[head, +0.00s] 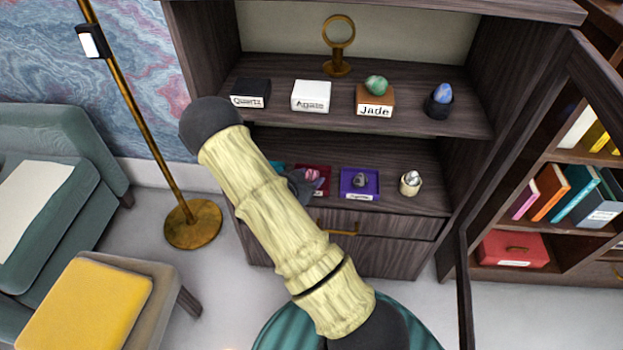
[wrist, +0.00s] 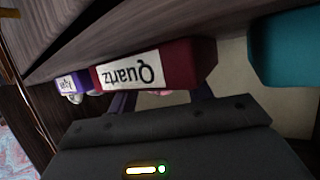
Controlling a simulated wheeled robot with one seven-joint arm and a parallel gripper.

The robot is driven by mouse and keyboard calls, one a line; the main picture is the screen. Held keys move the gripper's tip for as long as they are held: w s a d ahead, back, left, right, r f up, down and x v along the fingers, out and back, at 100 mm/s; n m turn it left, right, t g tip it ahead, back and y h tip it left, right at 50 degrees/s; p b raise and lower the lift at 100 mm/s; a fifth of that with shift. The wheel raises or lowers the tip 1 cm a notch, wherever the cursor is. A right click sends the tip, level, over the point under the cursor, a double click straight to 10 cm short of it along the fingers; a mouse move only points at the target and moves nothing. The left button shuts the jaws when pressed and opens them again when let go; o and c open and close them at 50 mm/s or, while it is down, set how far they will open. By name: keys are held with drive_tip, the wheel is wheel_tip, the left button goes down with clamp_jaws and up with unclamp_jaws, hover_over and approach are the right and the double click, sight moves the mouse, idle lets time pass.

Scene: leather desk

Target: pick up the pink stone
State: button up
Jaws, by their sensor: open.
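The pink stone (head: 312,174) rests on a dark red display box (head: 319,190) on the lower shelf in the head view. In the wrist view, which is upside down, this box (wrist: 198,62) carries a white "Quartz" label, and a sliver of the pink stone (wrist: 160,92) shows past my gripper's body. My gripper (head: 303,183) is beside the stone in the head view, partly hidden by my arm. In the wrist view my gripper (wrist: 162,98) is open, with one finger on each side of the visible sliver. Contact with the stone cannot be told.
A purple box (head: 347,188) with a dark stone stands to the right, then a pale holder (head: 410,184) with a silvery stone. A teal box (wrist: 290,48) is on the other side. The upper shelf (head: 300,120) hangs over them. An open cabinet door (head: 464,285) stands at right.

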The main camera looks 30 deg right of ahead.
sight(310, 175)
drive_tip(key=shift+w+d, duration=0.1)
drive_tip(key=shift+c, duration=0.4)
drive_tip(key=c, duration=0.7)
drive_tip(key=shift+r+p, duration=0.45)
wheel_tip(310, 175, up, 6)
drive_tip(key=shift+r+p, duration=0.1)
drive_tip(key=shift+p, duration=1.15)
drive_tip(key=s+d+p, duration=0.2)
drive_tip(key=s+p, duration=0.8)
drive_tip(key=s, duration=1)
drive_tip(key=shift+p, duration=0.35)
